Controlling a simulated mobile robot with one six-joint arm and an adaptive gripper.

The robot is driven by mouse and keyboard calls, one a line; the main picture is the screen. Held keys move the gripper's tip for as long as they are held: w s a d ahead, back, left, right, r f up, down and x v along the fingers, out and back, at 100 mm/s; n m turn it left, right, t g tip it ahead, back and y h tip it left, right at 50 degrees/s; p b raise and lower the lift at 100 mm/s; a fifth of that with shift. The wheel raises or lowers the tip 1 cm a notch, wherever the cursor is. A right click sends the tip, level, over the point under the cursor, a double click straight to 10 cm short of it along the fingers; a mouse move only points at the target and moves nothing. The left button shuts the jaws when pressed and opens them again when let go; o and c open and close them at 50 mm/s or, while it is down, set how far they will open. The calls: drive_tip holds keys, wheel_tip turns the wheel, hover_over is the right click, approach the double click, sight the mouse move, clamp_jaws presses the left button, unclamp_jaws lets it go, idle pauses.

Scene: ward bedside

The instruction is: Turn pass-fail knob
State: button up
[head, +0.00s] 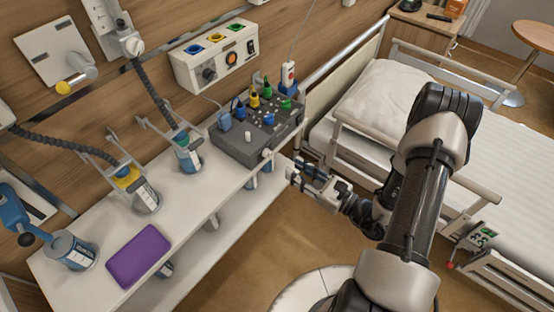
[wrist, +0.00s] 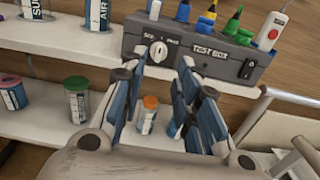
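The test box (head: 236,150) is a dark grey unit on the white shelf in the head view. Its white round knob (head: 267,153) is on the front face at the left end. In the wrist view the knob (wrist: 158,51) sits below small lettering, left of the "TEST BOX" label. My gripper (head: 291,172) is in front of the box, pointing at it, apart from the knob. In the wrist view my gripper (wrist: 161,68) is open and empty, with the knob appearing just above and between its fingertips. The knob's exact pointer setting is too small to tell.
Coloured plugs stand on the box, with a black rocker switch (wrist: 246,68) at its front right. A bed rail (wrist: 255,118) is close on the right. Bottles, such as one with an orange cap (wrist: 149,111), stand on the lower shelf (wrist: 40,130). A purple case (head: 139,255) lies further left.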

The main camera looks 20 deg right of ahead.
sight(268, 154)
drive_tip(key=b+x, duration=0.1)
drive_tip(key=x, duration=0.7)
clamp_jaws()
idle(0.3)
